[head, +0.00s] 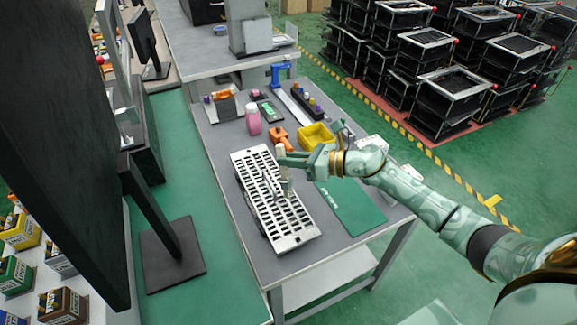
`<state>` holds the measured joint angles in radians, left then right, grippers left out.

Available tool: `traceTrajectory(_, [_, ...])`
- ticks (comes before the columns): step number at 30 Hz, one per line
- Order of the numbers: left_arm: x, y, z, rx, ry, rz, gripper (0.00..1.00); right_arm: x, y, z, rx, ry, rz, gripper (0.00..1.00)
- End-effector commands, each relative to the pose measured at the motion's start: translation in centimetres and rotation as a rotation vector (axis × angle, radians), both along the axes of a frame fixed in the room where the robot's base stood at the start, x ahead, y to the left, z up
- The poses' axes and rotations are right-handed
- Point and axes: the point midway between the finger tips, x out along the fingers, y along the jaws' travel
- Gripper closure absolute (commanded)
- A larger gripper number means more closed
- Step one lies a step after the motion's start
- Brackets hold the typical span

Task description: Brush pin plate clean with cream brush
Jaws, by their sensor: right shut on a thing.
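The pin plate (294,226) is a long pale plate with rows of dark slots, lying on the grey workbench in the middle of the view. My right gripper (285,161) reaches in from the right and is over the plate's upper right part. It is shut on the cream brush (280,152), of which only a small pale part shows by the fingers. The fingers hide much of the brush, and I cannot tell whether its bristles touch the plate. My left gripper is not in view.
A green mat (352,207) lies right of the plate. An orange tool (278,135), a yellow bin (316,136) and a pink bottle (253,119) stand behind it. A black monitor (65,120) blocks the left side. Black racks (455,85) stand at the back right.

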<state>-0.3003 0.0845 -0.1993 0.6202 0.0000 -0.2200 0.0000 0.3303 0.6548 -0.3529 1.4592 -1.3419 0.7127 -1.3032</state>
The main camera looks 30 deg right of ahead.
Motion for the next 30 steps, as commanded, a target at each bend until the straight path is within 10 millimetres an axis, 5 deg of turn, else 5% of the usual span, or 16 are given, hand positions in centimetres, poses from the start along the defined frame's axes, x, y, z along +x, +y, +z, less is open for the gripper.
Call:
traceTrajectory(9, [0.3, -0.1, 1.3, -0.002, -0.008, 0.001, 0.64, 0.4, -1.0, 2.7, 0.0, -0.001, -0.003, 1.0])
traceTrajectory(30, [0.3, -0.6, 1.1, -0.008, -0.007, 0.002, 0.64, 0.3, -1.0, 2.3, 0.003, -0.015, -0.005, 1.0])
